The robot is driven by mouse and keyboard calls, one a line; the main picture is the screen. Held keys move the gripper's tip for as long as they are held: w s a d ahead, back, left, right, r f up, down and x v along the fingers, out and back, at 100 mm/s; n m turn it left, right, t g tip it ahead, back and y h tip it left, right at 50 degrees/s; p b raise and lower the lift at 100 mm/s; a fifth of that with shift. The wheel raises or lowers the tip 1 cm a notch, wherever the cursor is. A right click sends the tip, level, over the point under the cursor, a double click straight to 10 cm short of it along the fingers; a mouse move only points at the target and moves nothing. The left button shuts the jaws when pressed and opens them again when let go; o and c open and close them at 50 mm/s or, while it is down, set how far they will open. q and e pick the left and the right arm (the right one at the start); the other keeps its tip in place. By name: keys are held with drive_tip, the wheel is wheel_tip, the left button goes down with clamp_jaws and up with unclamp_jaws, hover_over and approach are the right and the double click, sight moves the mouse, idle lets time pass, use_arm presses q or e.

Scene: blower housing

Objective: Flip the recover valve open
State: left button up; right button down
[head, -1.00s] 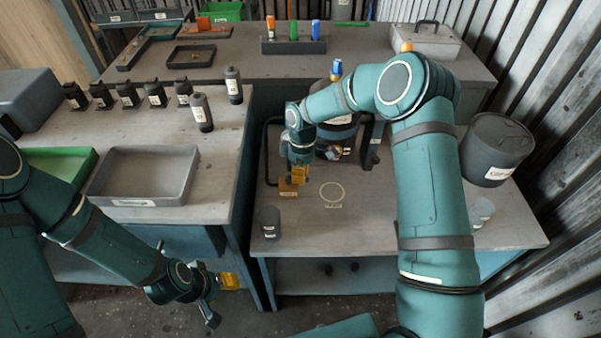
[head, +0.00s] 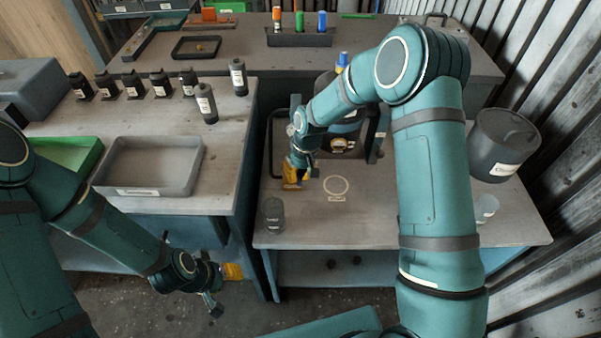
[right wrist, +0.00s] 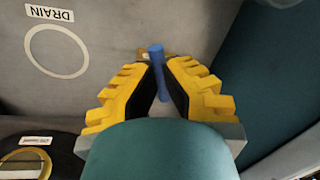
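A slim blue lever (right wrist: 156,62) shows between the yellow fingers of my right gripper (right wrist: 159,68) in the right wrist view. The fingertips are close together, one on each side of the lever, and seem to pinch it. In the head view my right gripper (head: 296,178) is low over the right bench, left of the ring mark; its fingers and the lever are hard to make out there. A small brownish piece (right wrist: 143,54) sits behind the lever, mostly hidden. My left gripper (head: 232,272) hangs over the floor, partly hidden by its wrist.
A ring marked DRAIN (right wrist: 57,50) is on the bench top. A dark housing (head: 345,145) stands behind my right wrist. A grey jar (head: 274,215) stands at the bench's front left, and a dark drum (head: 502,145) at the right. A grey tray (head: 150,167) lies on the left bench.

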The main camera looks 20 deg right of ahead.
drive_tip(key=shift+s+a+f+m+t, duration=0.1)
drive_tip(key=shift+a+m, duration=0.15)
drive_tip(key=shift+m, duration=0.5)
drive_tip(key=shift+a+m+t, duration=0.1)
drive_tip(key=shift+a+m, duration=0.15)
drive_tip(key=shift+m, duration=0.55)
drive_tip(key=shift+s+a+f+m+t, duration=0.1)
drive_tip(key=shift+a+m, duration=0.15)
drive_tip(key=shift+m, duration=0.5)
drive_tip(key=c, duration=1)
unclamp_jaws()
drive_tip(key=shift+w, duration=0.15)
drive_tip(key=shift+r, duration=0.1)
drive_tip(key=shift+r, duration=0.1)
wheel_tip(320, 180, up, 12)
drive_tip(key=d, duration=0.2)
drive_tip(key=shift+s, duration=0.3)
drive_tip(key=shift+f, duration=0.2)
